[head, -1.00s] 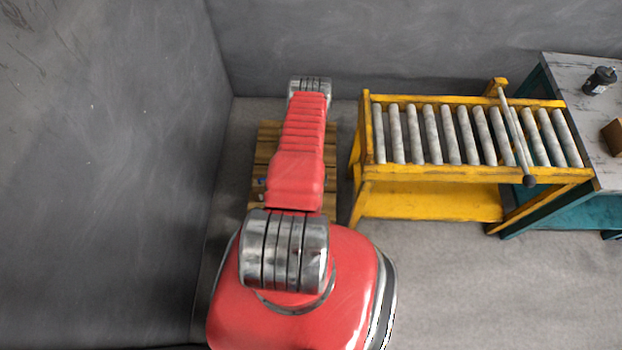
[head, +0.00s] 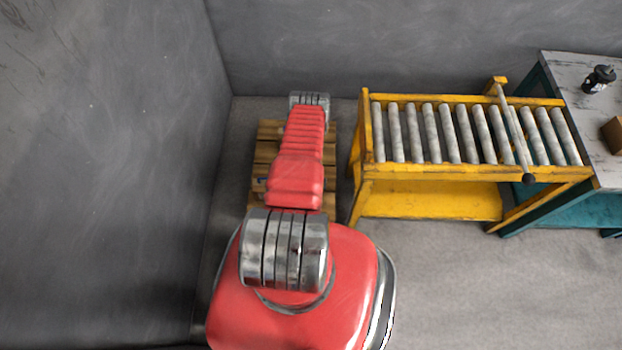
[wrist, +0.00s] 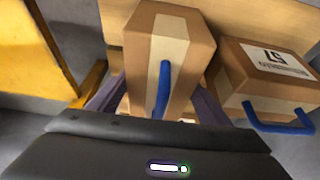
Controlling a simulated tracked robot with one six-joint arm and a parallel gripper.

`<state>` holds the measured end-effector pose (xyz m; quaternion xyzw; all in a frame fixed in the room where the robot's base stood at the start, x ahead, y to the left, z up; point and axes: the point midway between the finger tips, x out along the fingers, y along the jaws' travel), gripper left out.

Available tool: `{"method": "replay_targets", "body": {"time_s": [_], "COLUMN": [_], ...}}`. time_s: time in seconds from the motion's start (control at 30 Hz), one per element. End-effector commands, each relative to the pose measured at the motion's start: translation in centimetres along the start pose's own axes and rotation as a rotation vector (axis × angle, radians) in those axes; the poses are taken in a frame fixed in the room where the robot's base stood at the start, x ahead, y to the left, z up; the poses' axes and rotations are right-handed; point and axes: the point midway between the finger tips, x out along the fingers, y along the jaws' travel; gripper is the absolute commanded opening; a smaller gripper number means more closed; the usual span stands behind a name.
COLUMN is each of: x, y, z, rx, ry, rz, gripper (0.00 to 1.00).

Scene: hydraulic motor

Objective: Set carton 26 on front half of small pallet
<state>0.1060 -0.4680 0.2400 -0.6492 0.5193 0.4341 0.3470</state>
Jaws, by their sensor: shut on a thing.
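My gripper (wrist: 155,100) is shut on a brown carton (wrist: 180,45) with a pale tape band and a blue handle. One finger shows on each side of it in the wrist view. No number shows on this carton, so I cannot confirm that it is carton 26. The wooden pallet (head: 265,150) lies under my arm in the head view, partly hidden by it. Its boards also show in the wrist view (wrist: 235,21), beneath and beyond the held carton. I cannot tell whether the held carton touches them.
A second carton (wrist: 275,80) with a white label and blue handle sits on the pallet, close right of the held one. A yellow roller conveyor (head: 435,172) stands right of the pallet. A teal workbench (head: 575,80) is farther right. A grey wall (head: 110,170) is at left.

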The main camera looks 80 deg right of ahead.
Motion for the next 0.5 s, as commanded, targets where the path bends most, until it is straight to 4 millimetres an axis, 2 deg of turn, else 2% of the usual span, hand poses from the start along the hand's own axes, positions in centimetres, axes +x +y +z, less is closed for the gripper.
{"method": "replay_targets", "body": {"time_s": [0.37, 0.4, 0.5], "x": [0.17, 0.18, 0.17], "y": [-0.02, -0.03, -0.03], "z": [-0.18, 0.07, 0.06], "rx": [-0.001, -0.001, -0.001], "ry": [0.004, 0.0, 0.0], "rz": [0.0, 0.0, 0.0], "gripper": [0.09, 0.74, 0.81]}}
